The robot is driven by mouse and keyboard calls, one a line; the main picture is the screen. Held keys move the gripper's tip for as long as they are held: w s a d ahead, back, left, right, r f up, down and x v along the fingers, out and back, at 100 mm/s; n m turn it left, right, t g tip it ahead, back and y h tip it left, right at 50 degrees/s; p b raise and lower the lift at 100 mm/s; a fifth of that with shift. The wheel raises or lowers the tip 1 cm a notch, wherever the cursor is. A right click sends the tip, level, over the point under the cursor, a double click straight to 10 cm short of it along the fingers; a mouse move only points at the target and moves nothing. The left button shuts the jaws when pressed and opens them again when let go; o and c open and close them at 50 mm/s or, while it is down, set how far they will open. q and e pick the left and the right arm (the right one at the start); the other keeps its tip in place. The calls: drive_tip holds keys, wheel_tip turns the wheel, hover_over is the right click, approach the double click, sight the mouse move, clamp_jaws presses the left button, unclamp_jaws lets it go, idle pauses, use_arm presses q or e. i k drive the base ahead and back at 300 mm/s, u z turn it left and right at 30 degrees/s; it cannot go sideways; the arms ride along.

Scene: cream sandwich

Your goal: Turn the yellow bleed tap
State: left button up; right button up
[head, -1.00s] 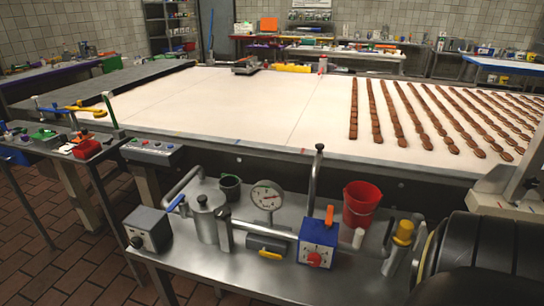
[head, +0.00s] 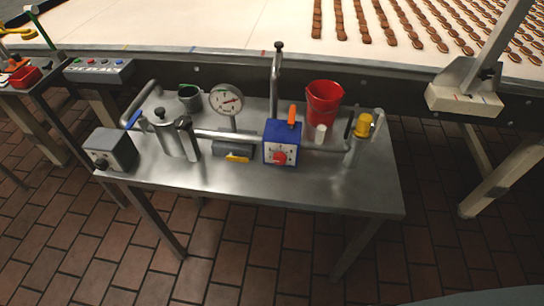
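A steel bench (head: 290,190) carries a line of pipework. A small flat yellow lever (head: 238,158) sits low on the front of a grey block (head: 232,148), below the round dial gauge (head: 226,100). A second yellow part, a rounded knob or cap (head: 364,125), tops an upright fitting at the bench's right end. I cannot tell for sure which of the two is the bleed tap. Neither of my grippers is in view.
On the bench are a blue box with a red knob (head: 279,157), a red bucket (head: 324,103), a steel canister (head: 178,138), a dark cup (head: 190,97) and a grey box (head: 110,150). Behind runs a long white conveyor (head: 210,25). The tiled floor (head: 230,250) in front is clear.

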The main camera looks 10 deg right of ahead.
sight(230, 158)
drive_tip(key=k, duration=0.4)
drive_tip(key=u, duration=1.2)
drive_tip(key=i, duration=0.9)
drive_tip(key=z, duration=0.8)
